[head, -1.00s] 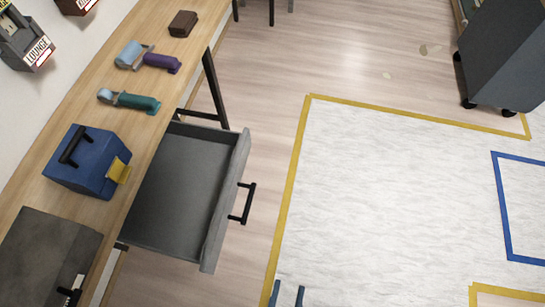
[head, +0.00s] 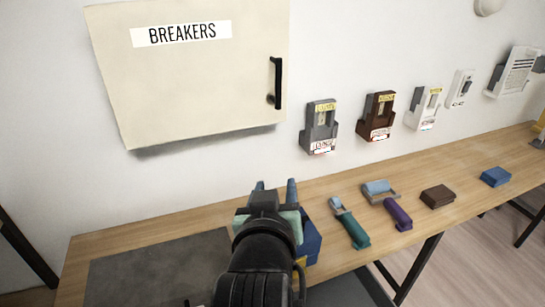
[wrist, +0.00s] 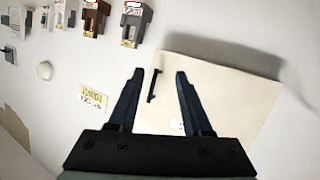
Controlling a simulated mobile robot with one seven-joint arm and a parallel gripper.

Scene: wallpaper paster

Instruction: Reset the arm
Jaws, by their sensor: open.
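My gripper (head: 275,188) is in the lower middle of the head view, its two blue fingers pointing away toward the wall. In the wrist view my gripper (wrist: 158,75) shows its fingers spread apart with nothing between them. Beyond them the cream breaker cabinet (wrist: 225,85) appears, with its black handle to the left of centre. My arm hides part of the blue box (head: 311,240) on the workbench.
The cabinet (head: 195,85) marked BREAKERS is on the wall. Several wall devices, including a grey one (head: 320,128), hang to its right. Teal (head: 353,230) and purple (head: 397,214) tools and a brown block (head: 437,196) lie on the wooden bench (head: 470,165). A drawer (head: 345,290) stands out below.

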